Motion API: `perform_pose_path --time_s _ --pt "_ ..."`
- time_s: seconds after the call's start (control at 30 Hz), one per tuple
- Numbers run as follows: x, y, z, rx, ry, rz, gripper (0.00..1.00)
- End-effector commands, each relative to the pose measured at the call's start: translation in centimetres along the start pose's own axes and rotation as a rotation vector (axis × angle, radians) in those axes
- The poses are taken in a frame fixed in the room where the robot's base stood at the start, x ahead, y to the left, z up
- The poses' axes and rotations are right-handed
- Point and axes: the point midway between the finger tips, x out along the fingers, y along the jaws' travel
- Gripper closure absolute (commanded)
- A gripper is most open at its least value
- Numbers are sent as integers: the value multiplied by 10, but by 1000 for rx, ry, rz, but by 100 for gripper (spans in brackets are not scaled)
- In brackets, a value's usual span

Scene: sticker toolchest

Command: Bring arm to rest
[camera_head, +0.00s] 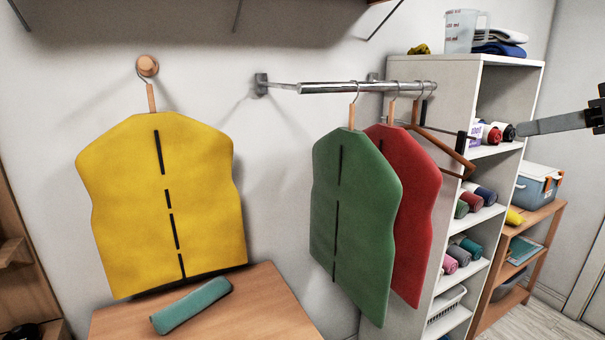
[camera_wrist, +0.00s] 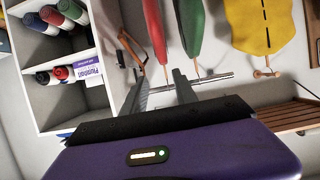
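My gripper shows in the wrist view (camera_wrist: 160,84), with two grey fingers apart and nothing between them. Beyond the fingers are a metal rail and an empty brown hanger. In the head view only part of my gripper (camera_head: 560,122) shows, a grey finger entering from the right edge in front of the shelf unit. The rest of my arm is out of that view. I cannot tell from these views how close the finger is to the shelves.
A yellow vest (camera_head: 205,200) hangs on a wall knob. Green (camera_head: 350,220) and red (camera_head: 418,190) vests and a brown hanger (camera_head: 440,148) hang on the rail (camera_head: 350,88). A white shelf unit (camera_head: 435,70) holds several rolls. A teal roll (camera_head: 190,305) lies on the wooden table (camera_head: 260,305).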

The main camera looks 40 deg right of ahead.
Motion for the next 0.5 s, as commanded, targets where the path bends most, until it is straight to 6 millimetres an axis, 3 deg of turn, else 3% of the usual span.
perform_pose_path --time_s 0.5 --pt "-15 25 -67 -14 310 127 66"
